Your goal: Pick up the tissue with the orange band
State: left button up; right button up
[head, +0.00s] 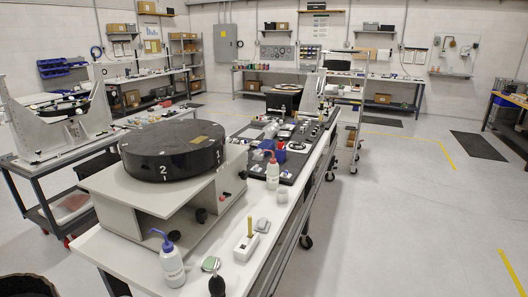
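I cannot clearly make out a tissue with an orange band. On the near workbench (225,272) a small white box (245,248) has a yellow-orange upright piece (249,226) standing out of its top; at this size I cannot tell what it is. Neither of my grippers is in view.
A large black disc (172,150) marked 1 and 2 rests on a grey stand on the bench. A purple-capped bottle (171,262) and a red-capped bottle (272,172) stand nearby. A black mat (292,158) holds several small parts. Floor to the right is open.

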aim_at(256, 169)
jog(key=k, duration=0.5)
jog(key=z, duration=0.65)
jog(key=i, duration=0.95)
jog(key=z, duration=0.55)
jog(key=i, duration=1.95)
jog(key=u, duration=0.55)
